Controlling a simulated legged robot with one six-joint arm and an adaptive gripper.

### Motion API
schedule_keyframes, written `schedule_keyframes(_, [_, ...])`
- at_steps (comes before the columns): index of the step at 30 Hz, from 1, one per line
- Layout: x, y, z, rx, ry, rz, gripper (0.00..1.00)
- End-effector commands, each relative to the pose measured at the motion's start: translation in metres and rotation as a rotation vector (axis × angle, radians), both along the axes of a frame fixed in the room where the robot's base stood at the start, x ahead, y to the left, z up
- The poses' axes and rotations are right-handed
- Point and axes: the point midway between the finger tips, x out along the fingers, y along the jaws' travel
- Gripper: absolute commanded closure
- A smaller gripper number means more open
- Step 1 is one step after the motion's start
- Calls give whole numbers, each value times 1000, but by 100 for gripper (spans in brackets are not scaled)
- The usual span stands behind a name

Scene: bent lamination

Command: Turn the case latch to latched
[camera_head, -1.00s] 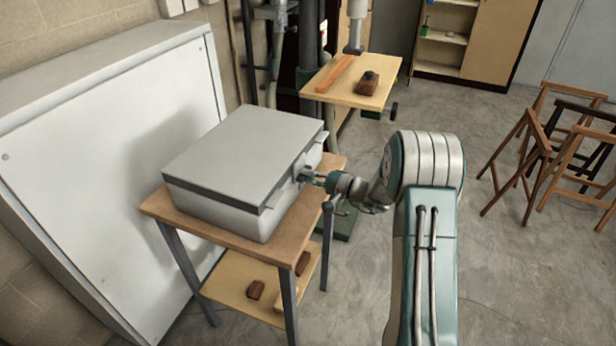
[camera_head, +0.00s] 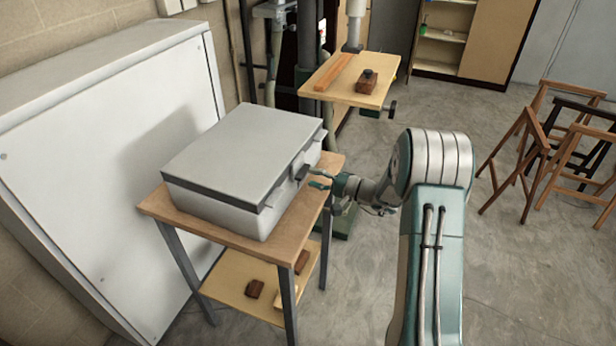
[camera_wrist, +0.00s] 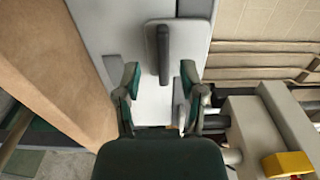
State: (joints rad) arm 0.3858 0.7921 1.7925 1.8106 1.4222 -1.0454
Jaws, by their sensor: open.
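The grey case (camera_head: 240,160) sits closed on the small wooden table. Its latch (camera_head: 302,173) is a dark bar handle on a pale plate on the case's right-hand front face. In the wrist view the latch handle (camera_wrist: 163,52) runs nearly up and down the picture on its rounded grey plate. In the head view the bar lies roughly along the case's lid edge. My gripper (camera_head: 316,180) is open and empty, just right of the latch and apart from it. In the wrist view my two fingers (camera_wrist: 159,85) stand on either side of the handle's line, below its lower end.
The table (camera_head: 160,207) has a lower shelf with small brown blocks. A white panel (camera_head: 110,170) leans at the left. A drill-press table (camera_head: 340,92) with an orange strip and a brown block stands behind. Wooden stools (camera_head: 560,140) stand far right. Floor between is clear.

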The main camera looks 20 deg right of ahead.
Motion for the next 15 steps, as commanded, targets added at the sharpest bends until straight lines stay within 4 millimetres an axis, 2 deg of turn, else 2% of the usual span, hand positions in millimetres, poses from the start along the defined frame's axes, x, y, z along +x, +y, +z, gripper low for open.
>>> schedule_keyframes(1, [-7, -11, 0, 0, 0, -5, 49])
schedule_keyframes(9, [-41, -54, -1, 0, 2, -5, 49])
schedule_keyframes(15, [-56, -73, -2, 0, 3, -1, 49])
